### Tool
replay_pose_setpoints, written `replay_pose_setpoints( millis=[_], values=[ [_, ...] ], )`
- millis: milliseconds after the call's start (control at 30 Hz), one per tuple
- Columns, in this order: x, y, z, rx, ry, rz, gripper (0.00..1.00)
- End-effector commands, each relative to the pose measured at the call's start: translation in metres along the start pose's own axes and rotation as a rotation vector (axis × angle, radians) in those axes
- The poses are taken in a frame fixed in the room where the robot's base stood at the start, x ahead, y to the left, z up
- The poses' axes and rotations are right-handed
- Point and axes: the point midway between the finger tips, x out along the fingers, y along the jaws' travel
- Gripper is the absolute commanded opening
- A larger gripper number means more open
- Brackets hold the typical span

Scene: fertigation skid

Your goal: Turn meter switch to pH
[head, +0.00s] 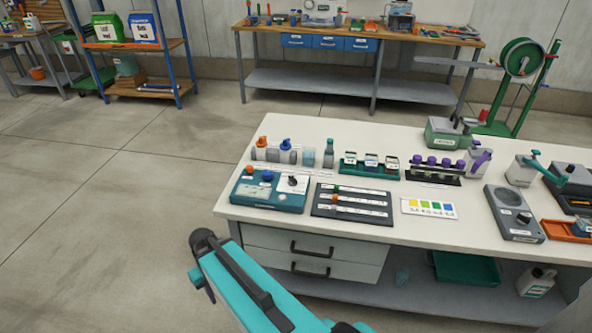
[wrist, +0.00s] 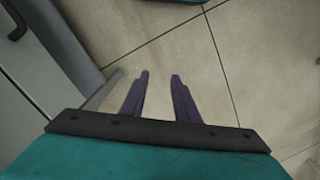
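The teal meter (head: 268,191) lies on the front left of the white-topped bench, with a small display and an orange and a blue cap at its back edge. Its switch, a dark knob (head: 292,181) on a white panel, is at the right of its face; the setting is too small to read. My gripper (wrist: 160,75) shows in the wrist view with its two dark fingers apart and nothing between them. It is over bare floor beside the grey bench side, away from the meter. In the head view my teal arm is low in front of the drawers, and the fingers are not clearly seen.
On the bench (head: 300,130), a dark slotted tray (head: 352,204) sits right of the meter, with a colour chart (head: 428,208) beyond. Drawers (head: 312,252) are below. The floor left of the bench is clear.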

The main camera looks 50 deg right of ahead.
Motion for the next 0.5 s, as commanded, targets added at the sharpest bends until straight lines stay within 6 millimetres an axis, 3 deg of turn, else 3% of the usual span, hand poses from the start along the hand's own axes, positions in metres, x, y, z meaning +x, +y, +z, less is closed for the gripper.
replay_pose_setpoints(
  millis=[33, 367, 500],
  values=[
    [-0.02, 0.005, -0.009, 0.005, 0.024, -0.001, 0.28],
    [-0.124, 0.041, -0.054, 0.02, 0.161, 0.0, 0.28],
    [-0.167, 0.069, -0.066, 0.035, 0.217, 0.0, 0.28]
  ],
)
